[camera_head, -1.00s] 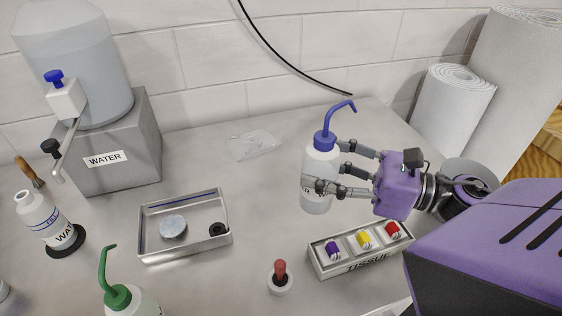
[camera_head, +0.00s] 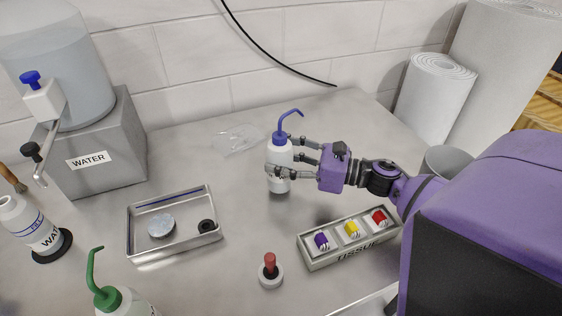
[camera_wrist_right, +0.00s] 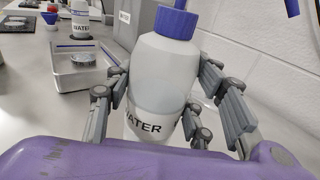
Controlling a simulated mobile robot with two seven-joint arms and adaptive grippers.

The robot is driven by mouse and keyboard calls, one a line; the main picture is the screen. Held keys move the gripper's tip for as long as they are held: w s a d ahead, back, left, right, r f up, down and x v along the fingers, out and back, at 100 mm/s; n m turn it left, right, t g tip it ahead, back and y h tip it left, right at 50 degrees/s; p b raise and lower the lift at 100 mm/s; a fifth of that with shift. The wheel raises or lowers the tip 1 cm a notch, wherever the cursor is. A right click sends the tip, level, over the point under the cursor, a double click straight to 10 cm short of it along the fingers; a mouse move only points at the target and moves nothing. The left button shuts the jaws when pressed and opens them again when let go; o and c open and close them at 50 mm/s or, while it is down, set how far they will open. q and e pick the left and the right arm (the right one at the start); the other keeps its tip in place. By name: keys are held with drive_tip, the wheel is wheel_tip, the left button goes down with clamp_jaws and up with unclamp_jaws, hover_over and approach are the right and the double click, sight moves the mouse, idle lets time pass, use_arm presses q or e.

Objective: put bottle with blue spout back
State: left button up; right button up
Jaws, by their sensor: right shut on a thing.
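The bottle with the blue spout (camera_head: 279,156) is white, with a blue cap and a bent blue tube. It is upright at the middle of the table in the head view. My right gripper (camera_head: 291,163) is shut around its body from the right. In the right wrist view the bottle (camera_wrist_right: 166,75) fills the middle, its WATER label facing me, with the fingers on both sides. Whether its base touches the table I cannot tell. My left gripper is out of view.
A metal tray (camera_head: 137,246) with a round disc is left of the bottle. A green-spouted bottle (camera_head: 117,300), an open WATER bottle (camera_head: 33,226) and a water tank (camera_head: 62,65) are at left. Paper rolls (camera_head: 433,100) stand at right.

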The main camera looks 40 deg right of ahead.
drive_tip(key=shift+f, duration=0.6)
drive_tip(key=shift+f, duration=0.35)
drive_tip(key=o, duration=0.7)
drive_tip(key=shift+o, duration=0.2)
